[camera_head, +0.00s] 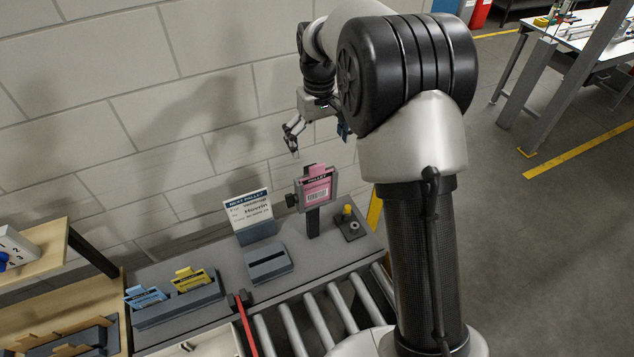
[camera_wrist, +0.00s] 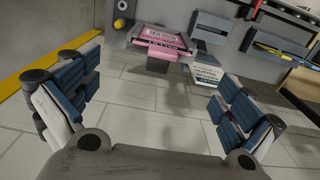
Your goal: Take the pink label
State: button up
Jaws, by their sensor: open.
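The pink label (camera_head: 316,187) sits upright in a grey holder on a short dark post, at the back right of the grey bench. It also shows in the wrist view (camera_wrist: 162,38), near the top centre, ahead of my fingers. My gripper (camera_head: 294,142) is above the label and a little to its left in the head view. In the wrist view, my gripper (camera_wrist: 155,103) has its two blue-padded fingers wide apart with nothing between them. The fingers are apart from the label.
A white sign (camera_head: 248,211) stands left of the label. A small box with a yellow knob (camera_head: 347,210) stands to its right. Blue (camera_head: 146,297) and yellow (camera_head: 192,279) labels sit in a grey rack at left. Rollers (camera_head: 318,318) run in front. A block wall is behind.

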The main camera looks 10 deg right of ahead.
aim_at(317, 165)
notch_tip(317, 165, down, 4)
jog(key=shift+f, duration=0.15)
jog(key=shift+a+f+p, duration=0.2)
jog(key=shift+f+p, duration=0.55)
jog(key=shift+f, duration=2.1)
jog(key=shift+c, duration=0.4)
